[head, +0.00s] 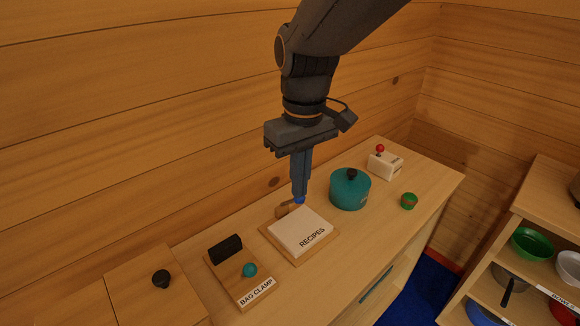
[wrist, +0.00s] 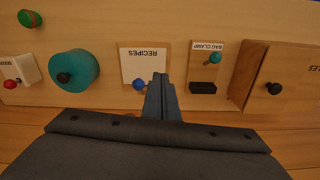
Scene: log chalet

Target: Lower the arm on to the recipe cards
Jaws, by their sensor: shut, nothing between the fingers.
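The recipe cards (head: 297,226) are a white stack on a wooden board (head: 313,256), with the word RECIPES along one edge. The stack also shows upside down in the wrist view (wrist: 144,66). A short wooden arm (head: 284,209) with a blue knob (head: 299,201) stands raised at the back edge of the board. The knob also shows in the wrist view (wrist: 138,84). My gripper (head: 300,193) is shut and empty, pointing down at the knob. In the wrist view its tips (wrist: 160,77) are just right of the knob. I cannot tell whether they touch.
The bag clamp board (head: 236,283), with a black block and teal knob, lies left of the cards. A wooden box (head: 135,290) with a black knob is further left. A teal pot (head: 350,190), a green jar (head: 409,201) and a white box with a red knob (head: 385,165) stand right.

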